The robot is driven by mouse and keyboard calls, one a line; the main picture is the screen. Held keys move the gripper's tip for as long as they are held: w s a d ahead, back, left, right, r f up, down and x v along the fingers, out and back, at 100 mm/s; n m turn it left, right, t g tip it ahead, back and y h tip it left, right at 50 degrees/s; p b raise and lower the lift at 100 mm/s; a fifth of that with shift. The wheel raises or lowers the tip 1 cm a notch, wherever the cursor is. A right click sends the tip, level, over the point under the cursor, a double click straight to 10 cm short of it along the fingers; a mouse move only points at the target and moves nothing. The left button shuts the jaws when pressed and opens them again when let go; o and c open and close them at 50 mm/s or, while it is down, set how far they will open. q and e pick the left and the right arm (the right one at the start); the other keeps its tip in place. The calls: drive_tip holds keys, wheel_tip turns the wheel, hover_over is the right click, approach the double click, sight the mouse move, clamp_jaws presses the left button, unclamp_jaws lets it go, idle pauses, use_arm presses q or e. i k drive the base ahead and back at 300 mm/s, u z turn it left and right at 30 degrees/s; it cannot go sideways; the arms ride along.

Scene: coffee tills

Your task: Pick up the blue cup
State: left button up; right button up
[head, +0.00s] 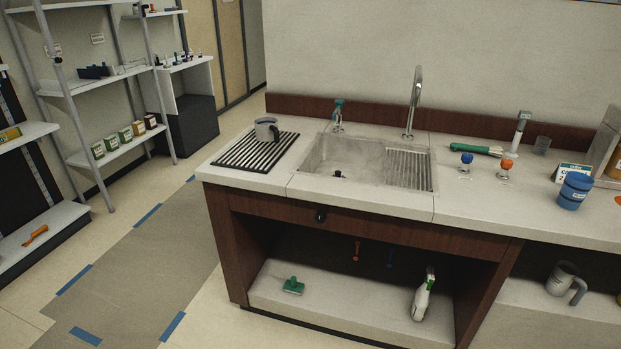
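The blue cup (574,192) stands upright on the counter at the right, close to the right edge of the head view. A small white sign with blue lettering (573,171) stands just behind it and is partly covered by the cup. Neither of my grippers shows in the head view, so nothing is seen holding or touching the cup.
Left of the cup are an orange-topped tap (505,166), a blue-topped tap (466,161) and a green-handled tool (474,149). The sink (340,154) lies further left. A grey jug (564,279) sits on the lower shelf. Bare counter (490,209) lies left of the cup.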

sight(576, 185)
drive_tip(key=u, duration=0.15)
drive_tip(key=i, duration=1.15)
drive_tip(key=z, duration=2.45)
drive_tip(key=k, duration=0.55)
drive_tip(key=z, duration=4.6)
drive_tip(key=i, duration=0.25)
drive_tip(key=u, duration=3.15)
drive_tip(key=i, duration=2.25)
drive_tip(key=u, duration=1.45)
drive_tip(key=i, duration=1.05)
drive_tip(key=u, duration=1.15)
